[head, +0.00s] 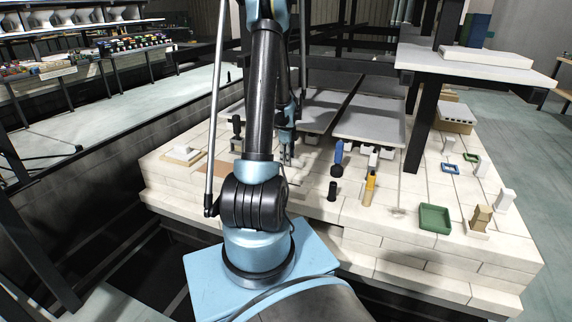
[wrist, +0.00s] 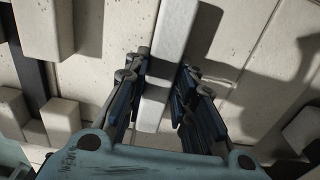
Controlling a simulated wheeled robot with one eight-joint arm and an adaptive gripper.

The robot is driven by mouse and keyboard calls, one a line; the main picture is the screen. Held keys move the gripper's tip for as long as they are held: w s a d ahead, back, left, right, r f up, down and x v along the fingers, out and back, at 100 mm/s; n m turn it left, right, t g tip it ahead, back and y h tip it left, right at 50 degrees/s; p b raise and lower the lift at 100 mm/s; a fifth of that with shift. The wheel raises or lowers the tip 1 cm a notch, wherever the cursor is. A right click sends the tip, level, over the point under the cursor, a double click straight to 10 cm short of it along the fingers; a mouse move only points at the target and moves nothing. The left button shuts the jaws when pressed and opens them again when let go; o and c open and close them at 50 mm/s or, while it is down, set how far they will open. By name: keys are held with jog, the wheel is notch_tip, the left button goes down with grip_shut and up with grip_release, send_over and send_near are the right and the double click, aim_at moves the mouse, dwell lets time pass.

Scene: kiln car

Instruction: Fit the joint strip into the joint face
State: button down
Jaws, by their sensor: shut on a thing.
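My gripper (wrist: 163,72) is shut on a long pale strip (wrist: 172,35), which runs between its two dark blue fingers in the wrist view. I take this for the joint strip. Behind it is a pale, pitted brick surface (wrist: 110,55) with straight seams and a dark shadow to the right of the strip. I cannot tell which part is the joint face, or whether the strip touches it. In the head view my gripper (head: 287,158) is small and partly hidden by my arm, low over the pale brick deck (head: 400,215) near small white pieces.
Pale blocks (wrist: 45,28) stand close at left in the wrist view. In the head view, a blue-handled tool (head: 337,153), a black cylinder (head: 332,190), a yellow tool (head: 370,185) and a green tray (head: 435,218) are right of my arm. A dark post (head: 424,115) rises behind them.

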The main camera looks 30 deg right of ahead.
jog(key=shift+r, duration=0.25)
dwell(0.3)
jog(key=shift+r, duration=1.65)
jog(key=shift+r, duration=0.15)
jog(key=shift+r, duration=1.55)
jog(key=shift+s+a+f, duration=0.5)
jog(key=shift+s+a, duration=1.05)
jog(key=shift+s, duration=0.75)
jog(key=shift+s+a+f, duration=0.55)
jog(key=shift+s+a, duration=0.95)
jog(key=shift+s, duration=0.75)
jog(key=shift+s+a+f, duration=0.5)
jog(key=shift+s+a, duration=1.05)
jog(key=shift+s, duration=0.75)
jog(key=shift+f, duration=0.4)
jog(key=shift+f, duration=0.65)
